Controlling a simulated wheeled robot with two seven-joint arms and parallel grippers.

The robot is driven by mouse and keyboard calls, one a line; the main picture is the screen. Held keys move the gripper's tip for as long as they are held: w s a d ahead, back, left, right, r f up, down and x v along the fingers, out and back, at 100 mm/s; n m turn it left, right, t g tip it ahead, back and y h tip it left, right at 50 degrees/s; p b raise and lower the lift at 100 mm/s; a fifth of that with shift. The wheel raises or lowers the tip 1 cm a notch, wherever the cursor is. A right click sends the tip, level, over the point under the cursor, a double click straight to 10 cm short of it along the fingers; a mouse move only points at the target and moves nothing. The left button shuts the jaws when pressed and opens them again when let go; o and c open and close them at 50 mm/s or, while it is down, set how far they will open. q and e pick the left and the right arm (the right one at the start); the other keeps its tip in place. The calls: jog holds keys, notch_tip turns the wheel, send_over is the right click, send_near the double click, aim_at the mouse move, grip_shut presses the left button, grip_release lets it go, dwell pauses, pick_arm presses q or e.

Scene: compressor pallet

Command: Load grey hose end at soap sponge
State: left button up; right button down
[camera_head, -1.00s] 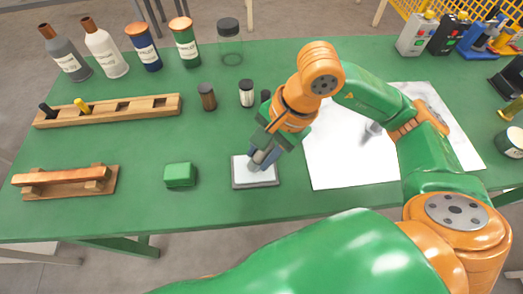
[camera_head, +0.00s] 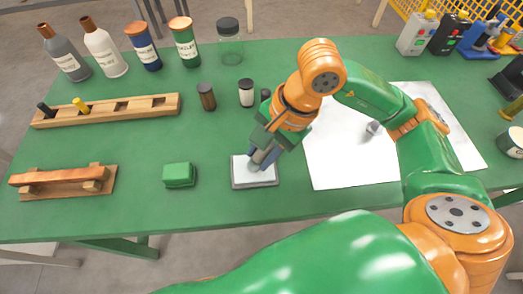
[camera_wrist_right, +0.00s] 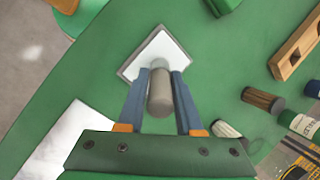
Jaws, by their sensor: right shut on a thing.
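My right gripper (camera_head: 263,158) is shut on the grey hose end (camera_wrist_right: 160,92), a grey cylinder that shows between the two blue fingers in the right wrist view. The gripper points down over a white pad in a grey tray (camera_head: 240,184), probably the soap sponge. The pad also shows in the right wrist view (camera_wrist_right: 165,50), just beyond the fingertips. The hose end overlaps the pad in both views; I cannot tell whether it touches. My left gripper is not in view.
A green block (camera_head: 179,174) lies left of the tray. A wooden rack (camera_head: 105,111) and a wooden stand (camera_head: 63,180) are at the left, with bottles behind. Small jars (camera_head: 207,96) stand beyond the gripper. A white sheet (camera_head: 345,165) lies to the right, partly under my arm.

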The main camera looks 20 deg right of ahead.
dwell(0.3)
notch_tip(320, 180, up, 7)
jog(key=p, duration=0.5)
jog(key=shift+d, duration=0.1)
dwell(0.4)
